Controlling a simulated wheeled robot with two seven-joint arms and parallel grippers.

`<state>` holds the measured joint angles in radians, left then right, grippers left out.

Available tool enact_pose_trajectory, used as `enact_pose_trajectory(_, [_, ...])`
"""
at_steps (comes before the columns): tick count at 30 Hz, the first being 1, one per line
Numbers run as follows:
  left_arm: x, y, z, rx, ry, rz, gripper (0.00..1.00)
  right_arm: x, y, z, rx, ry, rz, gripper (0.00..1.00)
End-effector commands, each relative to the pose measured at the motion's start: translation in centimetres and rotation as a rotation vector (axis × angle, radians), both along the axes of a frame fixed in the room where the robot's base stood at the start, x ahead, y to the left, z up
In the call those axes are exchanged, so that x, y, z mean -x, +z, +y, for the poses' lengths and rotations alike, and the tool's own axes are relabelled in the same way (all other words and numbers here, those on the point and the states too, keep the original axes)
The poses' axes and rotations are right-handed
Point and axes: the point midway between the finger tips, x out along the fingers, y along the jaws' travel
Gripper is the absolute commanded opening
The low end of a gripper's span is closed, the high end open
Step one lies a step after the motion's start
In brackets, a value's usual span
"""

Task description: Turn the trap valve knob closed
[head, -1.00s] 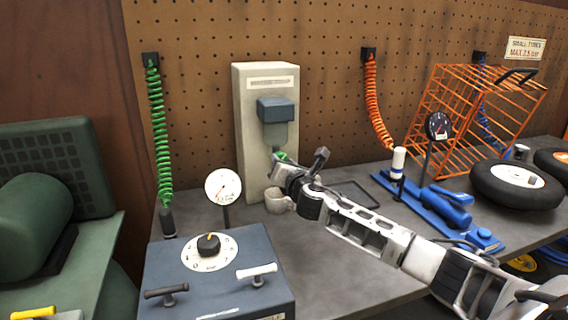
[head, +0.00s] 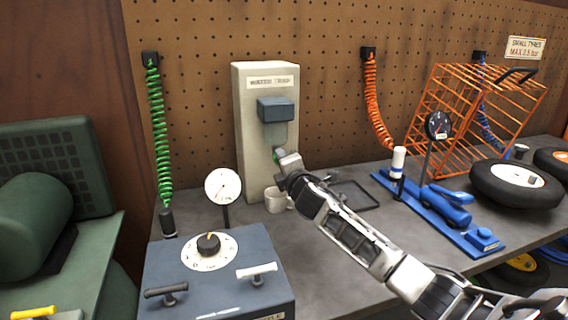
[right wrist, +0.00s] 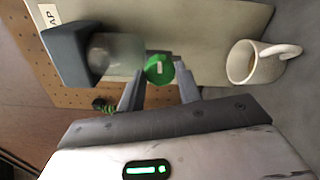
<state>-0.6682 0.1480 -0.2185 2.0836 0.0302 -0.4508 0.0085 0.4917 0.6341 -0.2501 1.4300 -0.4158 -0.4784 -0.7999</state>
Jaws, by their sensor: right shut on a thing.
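The trap valve knob is a small green round knob (right wrist: 159,69) with a pale mark, under the clear bowl (right wrist: 117,55) of the moisture trap. My right gripper (right wrist: 160,82) is shut on the knob, one finger on each side of it. In the head view only a sliver of green (head: 276,153) shows beside my right gripper (head: 279,157). The trap's blue-grey head (head: 276,109) sits on a pale upright panel (head: 252,150). My left gripper is not in view.
A white mug (head: 275,200) stands on the bench just below the trap, close to my right gripper. A blue-grey control box (head: 215,275) and a round gauge (head: 222,186) stand at front left. A blue foot pump (head: 440,208) and an orange cage (head: 455,110) are on the right.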

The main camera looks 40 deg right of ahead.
Motion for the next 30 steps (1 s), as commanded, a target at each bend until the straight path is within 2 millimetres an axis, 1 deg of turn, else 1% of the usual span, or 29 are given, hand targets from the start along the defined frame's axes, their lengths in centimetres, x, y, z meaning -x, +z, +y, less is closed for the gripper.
enact_pose_trajectory(9, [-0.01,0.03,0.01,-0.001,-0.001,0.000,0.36,0.01,-0.15,0.02,-0.094,0.000,-0.027,0.12])
enact_pose_trajectory(23, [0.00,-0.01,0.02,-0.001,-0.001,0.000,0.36,0.01,-0.14,0.03,-0.107,0.000,-0.031,0.12])
enact_pose_trajectory(24, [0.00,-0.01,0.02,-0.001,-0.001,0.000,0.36,0.01,-0.14,0.03,-0.107,0.000,-0.031,0.37])
enact_pose_trajectory(26, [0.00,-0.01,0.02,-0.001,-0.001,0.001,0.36,0.01,-0.14,0.03,-0.107,0.000,-0.031,0.54])
enact_pose_trajectory(27, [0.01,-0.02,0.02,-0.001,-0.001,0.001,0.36,0.00,-0.13,0.03,-0.106,0.000,-0.031,0.56])
enact_pose_trajectory(30, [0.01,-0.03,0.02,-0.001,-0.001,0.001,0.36,0.00,-0.10,0.02,-0.106,0.000,-0.031,0.56])
